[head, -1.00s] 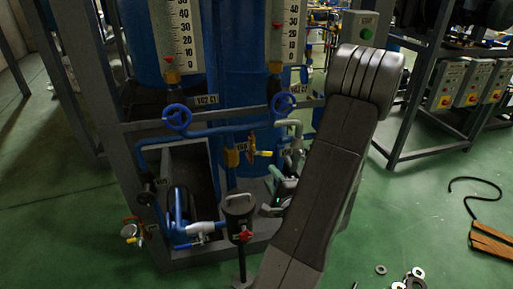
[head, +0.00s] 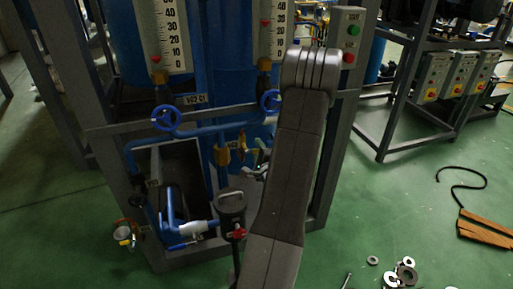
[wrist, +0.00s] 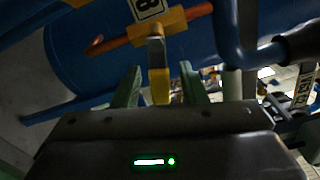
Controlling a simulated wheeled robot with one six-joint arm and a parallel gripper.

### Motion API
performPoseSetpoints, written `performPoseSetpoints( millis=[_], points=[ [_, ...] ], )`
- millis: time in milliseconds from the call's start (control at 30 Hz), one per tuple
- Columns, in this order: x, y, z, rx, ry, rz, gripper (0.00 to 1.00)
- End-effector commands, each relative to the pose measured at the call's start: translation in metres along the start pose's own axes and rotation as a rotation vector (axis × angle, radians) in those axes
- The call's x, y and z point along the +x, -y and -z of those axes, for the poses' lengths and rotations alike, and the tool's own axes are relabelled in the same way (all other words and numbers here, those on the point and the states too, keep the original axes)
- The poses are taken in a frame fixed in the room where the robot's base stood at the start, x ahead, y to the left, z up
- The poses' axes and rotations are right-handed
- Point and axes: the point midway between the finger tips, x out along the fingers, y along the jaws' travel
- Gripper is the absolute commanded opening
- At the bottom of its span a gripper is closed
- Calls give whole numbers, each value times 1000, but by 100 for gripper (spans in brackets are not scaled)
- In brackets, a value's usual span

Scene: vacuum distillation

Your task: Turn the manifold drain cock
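In the wrist view, a cock with a yellow-tipped grey lever (wrist: 160,84) hangs below a yellow-orange body on an orange pipe. The number 8 shows on a label above it. My gripper (wrist: 160,88) has its two green fingers apart, one on each side of the lever's tip, with gaps visible on both sides. In the head view, my arm covers most of my gripper (head: 254,172), near the blue manifold pipe (head: 205,131). A brass-coloured valve (head: 222,156) shows left of it. I cannot tell the lever clearly in that view.
Two blue handwheels (head: 166,118) sit on the pipework above. A dark pump-like unit with a red knob (head: 237,233) stands in front. Grey frame posts (head: 335,150) rise to the right. Washers (head: 405,272) and a brown board (head: 485,229) lie on the green floor.

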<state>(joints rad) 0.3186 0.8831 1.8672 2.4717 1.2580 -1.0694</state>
Motion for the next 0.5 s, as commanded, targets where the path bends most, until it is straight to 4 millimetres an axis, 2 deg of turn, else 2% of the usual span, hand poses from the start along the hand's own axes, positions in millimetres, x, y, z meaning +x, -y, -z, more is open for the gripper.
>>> performPoseSetpoints(
  millis=[133, 400, 433, 500],
  points=[
    [9, 0, -1, 0, 2, 0, 38],
    [11, 0, 0, 0, 1, 0, 38],
    [11, 0, 0, 0, 1, 0, 36],
    [10, 0, 0, 0, 1, 0, 22]
  ],
)
